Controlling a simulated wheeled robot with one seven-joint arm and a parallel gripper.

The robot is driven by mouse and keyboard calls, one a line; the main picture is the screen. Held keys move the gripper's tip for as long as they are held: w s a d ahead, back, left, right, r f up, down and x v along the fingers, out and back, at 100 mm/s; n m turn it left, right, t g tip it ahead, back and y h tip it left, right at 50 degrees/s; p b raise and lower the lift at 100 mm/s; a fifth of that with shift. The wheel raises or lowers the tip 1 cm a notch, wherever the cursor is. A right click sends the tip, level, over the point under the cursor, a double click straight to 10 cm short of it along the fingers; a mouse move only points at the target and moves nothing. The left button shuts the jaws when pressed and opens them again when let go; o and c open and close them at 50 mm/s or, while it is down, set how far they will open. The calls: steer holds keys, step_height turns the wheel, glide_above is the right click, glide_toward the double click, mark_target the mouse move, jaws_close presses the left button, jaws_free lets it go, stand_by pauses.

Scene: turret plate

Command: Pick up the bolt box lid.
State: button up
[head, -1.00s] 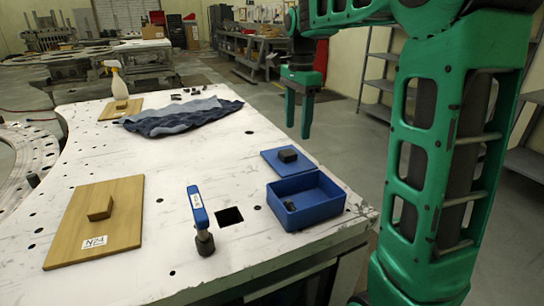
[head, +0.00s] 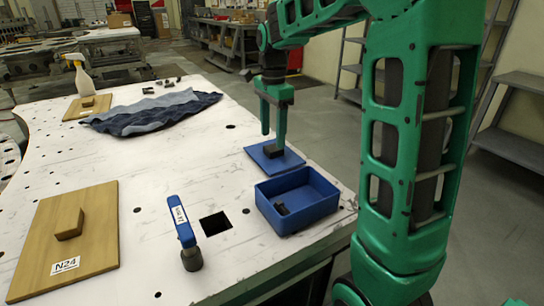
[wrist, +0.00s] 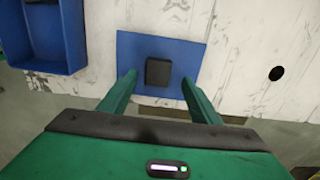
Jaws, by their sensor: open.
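The bolt box lid is a flat blue square (head: 285,162) with a black block handle (head: 272,151), lying on the white table behind the open blue bolt box (head: 324,207). In the wrist view the lid (wrist: 190,53) lies flat, its handle (wrist: 158,72) between and just beyond my fingertips. My gripper (head: 273,138) is open and points down over the lid, its fingers either side of the handle in the wrist view. I cannot tell whether a finger touches the lid. A small dark piece lies in the box.
The white table (head: 150,215) has holes and a square cutout (head: 215,224). A wooden board marked N24 (head: 90,258), a blue cloth (head: 155,112) and a spray bottle (head: 80,77) are farther left.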

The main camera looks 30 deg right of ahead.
mark_target(273, 147)
step_height(273, 147, down, 4)
steer(key=shift+s, duration=0.15)
steer(key=shift+c, duration=0.6)
steer(key=c, duration=1.1)
steer(key=shift+r, duration=0.15)
